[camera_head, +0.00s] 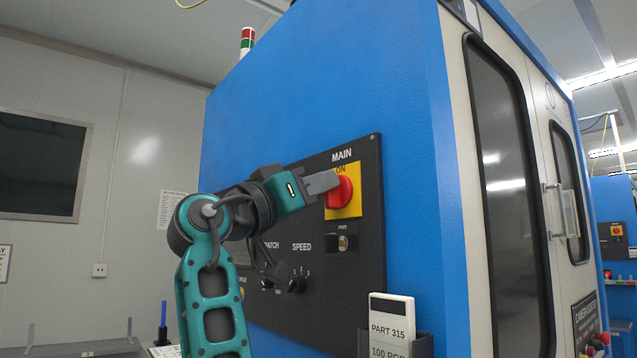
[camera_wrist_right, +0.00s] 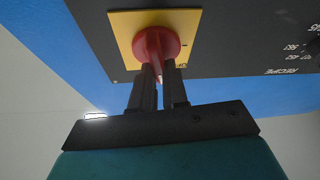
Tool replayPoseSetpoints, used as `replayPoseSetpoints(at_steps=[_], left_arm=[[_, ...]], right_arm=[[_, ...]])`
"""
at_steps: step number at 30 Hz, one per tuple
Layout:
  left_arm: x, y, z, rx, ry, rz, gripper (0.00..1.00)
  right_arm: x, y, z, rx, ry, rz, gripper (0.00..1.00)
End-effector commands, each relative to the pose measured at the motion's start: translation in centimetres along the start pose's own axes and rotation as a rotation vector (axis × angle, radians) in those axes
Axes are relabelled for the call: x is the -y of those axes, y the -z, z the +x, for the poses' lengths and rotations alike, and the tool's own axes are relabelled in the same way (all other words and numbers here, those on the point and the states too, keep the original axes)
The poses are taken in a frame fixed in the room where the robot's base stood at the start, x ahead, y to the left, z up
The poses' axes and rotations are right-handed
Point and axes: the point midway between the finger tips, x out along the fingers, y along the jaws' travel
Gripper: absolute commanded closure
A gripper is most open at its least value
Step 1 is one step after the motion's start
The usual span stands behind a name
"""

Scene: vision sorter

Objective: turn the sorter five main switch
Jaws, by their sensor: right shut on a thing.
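The main switch is a red rotary knob (camera_head: 341,192) on a yellow plate (camera_head: 356,178), under the word MAIN on the black control panel (camera_head: 362,262) of the blue sorter. It also shows in the right wrist view as a red knob (camera_wrist_right: 157,42) on its yellow plate (camera_wrist_right: 122,28). My right gripper (camera_head: 332,184) reaches it from the left in the head view. Its two fingers (camera_wrist_right: 159,80) are shut on the red grip of the knob, one on each side. The word ON shows above the knob. My left gripper is not in view.
Below the knob are a small key-like fitting (camera_head: 343,243) and a SPEED control (camera_head: 299,282), partly behind my arm. A holder with a PART 315 card (camera_head: 392,325) juts out at lower right. The cabinet door handle (camera_head: 563,210) stands further right.

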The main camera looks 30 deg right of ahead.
Motion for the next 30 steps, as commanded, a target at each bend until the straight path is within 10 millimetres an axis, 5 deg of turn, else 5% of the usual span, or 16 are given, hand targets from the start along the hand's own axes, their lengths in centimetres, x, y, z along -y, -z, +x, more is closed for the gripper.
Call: replayPoseSetpoints(at_steps=[30], left_arm=[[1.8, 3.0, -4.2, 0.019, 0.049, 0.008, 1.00]], right_arm=[[0.5, 0.2, 0.1, 0.003, 0.371, -0.880, 1.00]])
